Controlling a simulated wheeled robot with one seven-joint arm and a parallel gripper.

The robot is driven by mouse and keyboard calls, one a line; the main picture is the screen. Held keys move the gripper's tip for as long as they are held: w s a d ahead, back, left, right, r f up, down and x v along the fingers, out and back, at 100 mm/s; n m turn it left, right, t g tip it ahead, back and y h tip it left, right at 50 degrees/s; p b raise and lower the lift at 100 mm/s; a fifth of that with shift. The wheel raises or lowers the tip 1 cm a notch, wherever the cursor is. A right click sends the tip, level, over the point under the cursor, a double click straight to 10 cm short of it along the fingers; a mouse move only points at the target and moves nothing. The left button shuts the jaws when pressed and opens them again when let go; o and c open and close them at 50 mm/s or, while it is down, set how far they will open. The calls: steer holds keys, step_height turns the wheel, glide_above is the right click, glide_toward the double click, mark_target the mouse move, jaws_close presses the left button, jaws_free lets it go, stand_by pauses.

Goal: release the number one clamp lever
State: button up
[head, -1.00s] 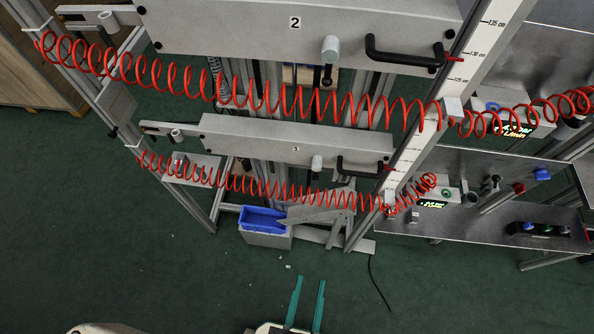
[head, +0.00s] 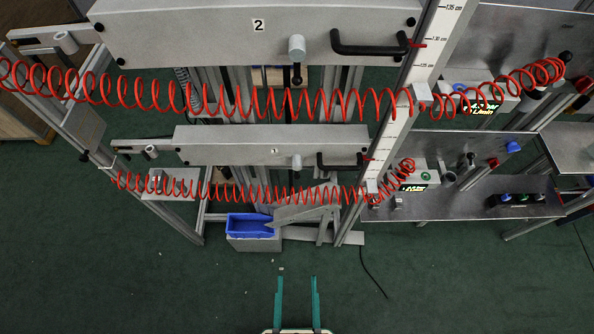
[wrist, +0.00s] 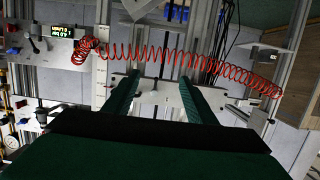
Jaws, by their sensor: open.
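The lower grey carriage (head: 225,147) carries a small label, too small to read surely, that looks like a 1. A light grey clamp boss (head: 297,162) sits on its front with a short dark lever (head: 297,174) under it, partly lost against the frame. A black bar handle (head: 340,161) is to its right. My gripper (head: 297,282) is open and empty, with two teal fingers well in front of and below the carriage, touching nothing. In the wrist view my gripper's fingers (wrist: 158,78) are spread, with the pale carriage and red coil beyond them.
An upper carriage (head: 200,30) marked 2 has its own boss and black handle. A metal shelf (head: 470,205) with valves is at right. The green floor in front is mostly clear.

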steer(key=shift+f, duration=0.1)
steer(key=c, duration=1)
steer(key=shift+f+m+y, duration=0.25)
steer(key=shift+m+y, duration=0.05)
jaws_close()
steer(key=w+d+f+m+t+y, duration=0.1)
steer(key=w+d+f+m+y, duration=0.35)
steer(key=d+m, duration=0.25)
steer(key=w+d+r+m+y, duration=0.1)
steer(key=w+d+m+y, duration=0.1)
steer(key=w, duration=0.4)
steer(key=w+d+r+m+y, duration=0.2)
steer(key=w+d+m+y, duration=0.1)
steer(key=w+m+y, duration=0.2)
steer(key=shift+w+d+t, duration=0.25)
steer(key=shift+w+t, duration=0.05)
steer(key=shift+w, duration=0.25)
steer(key=shift+h, duration=0.25)
